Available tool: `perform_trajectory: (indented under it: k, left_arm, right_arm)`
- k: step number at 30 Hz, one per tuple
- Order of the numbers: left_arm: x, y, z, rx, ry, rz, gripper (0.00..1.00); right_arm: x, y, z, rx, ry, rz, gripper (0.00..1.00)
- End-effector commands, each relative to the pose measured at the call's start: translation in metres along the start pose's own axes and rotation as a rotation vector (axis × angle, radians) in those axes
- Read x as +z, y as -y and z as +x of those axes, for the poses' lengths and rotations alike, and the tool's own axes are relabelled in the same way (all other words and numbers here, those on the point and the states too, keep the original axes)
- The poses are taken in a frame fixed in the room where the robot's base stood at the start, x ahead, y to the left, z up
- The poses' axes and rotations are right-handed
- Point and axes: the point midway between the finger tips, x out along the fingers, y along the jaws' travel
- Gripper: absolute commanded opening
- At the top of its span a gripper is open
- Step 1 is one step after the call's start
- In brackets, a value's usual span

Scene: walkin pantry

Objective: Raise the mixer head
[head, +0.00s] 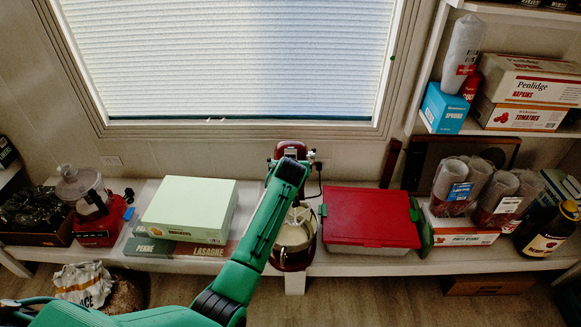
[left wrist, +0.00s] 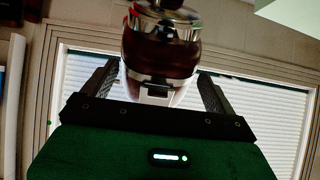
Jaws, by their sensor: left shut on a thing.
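The dark red stand mixer (head: 281,257) is on the low shelf below the window, with a light-coloured bowl (head: 296,235) at its front. Its red and silver head (head: 291,149) shows above and behind the end of my left arm and looks tilted up; the arm hides much of the middle. In the left wrist view the mixer head (left wrist: 160,48) sits between the two fingers of my left gripper (left wrist: 158,82), which is shut on it. The exact finger contact is hard to see. My right gripper is in neither view.
A red lidded box (head: 370,217) stands close right of the mixer. A pale green box (head: 190,207) lies on pasta boxes to the left. Window blinds (head: 230,60) are behind. A black cord (head: 318,180) hangs by the mixer.

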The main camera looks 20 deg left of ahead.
Motion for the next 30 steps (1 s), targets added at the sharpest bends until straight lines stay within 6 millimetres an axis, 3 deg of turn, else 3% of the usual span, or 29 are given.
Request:
perform_trajectory:
  k: [10, 11, 12, 22, 30]
  left_arm:
    - [-0.004, -0.001, -0.001, 0.002, -0.008, -0.001, 0.5]
    - [-0.004, -0.001, -0.001, 0.002, -0.008, 0.0, 0.97]
    - [-0.004, -0.001, -0.001, 0.002, -0.007, 0.0, 1.0]
    - [-0.001, -0.001, -0.007, 0.001, -0.002, -0.001, 1.0]
    - [-0.001, -0.001, -0.049, 0.003, -0.003, -0.002, 1.0]
  right_arm:
    - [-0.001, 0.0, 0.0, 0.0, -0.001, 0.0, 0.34]
    - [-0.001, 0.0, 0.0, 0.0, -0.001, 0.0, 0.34]
    - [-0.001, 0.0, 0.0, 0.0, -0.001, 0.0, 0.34]
    - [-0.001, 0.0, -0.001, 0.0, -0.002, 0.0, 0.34]
    - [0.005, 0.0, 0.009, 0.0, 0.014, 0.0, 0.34]
